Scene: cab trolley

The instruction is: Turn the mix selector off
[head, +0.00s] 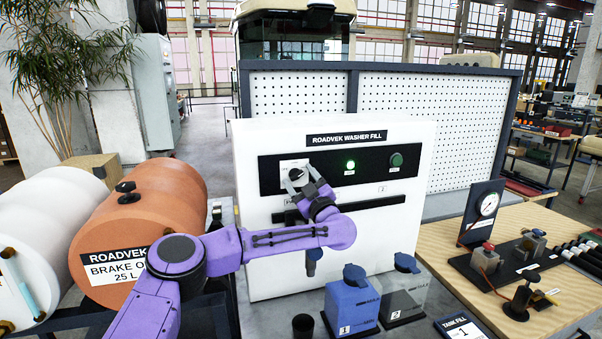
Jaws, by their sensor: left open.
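The mix selector (298,174) is a dark knob on a pale plate at the left of the black control strip, on the white panel marked ROADVEK WASHER FILL. My left gripper (293,181) is at the selector, with its open fingers on either side of the knob's lower part. I cannot tell whether the fingers touch it. The gripper hides part of the plate and its labels, so the knob's setting is hard to read. A green lamp (350,166) is lit right of the selector, and a dark green button (396,160) is further right. My right gripper is not in view.
A blue container (352,302) and a grey container (404,292) stand below the panel. An orange brake oil drum (150,225) and a white drum (40,235) are at left. A wooden bench (440,243) with a gauge stand (484,212) is at right.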

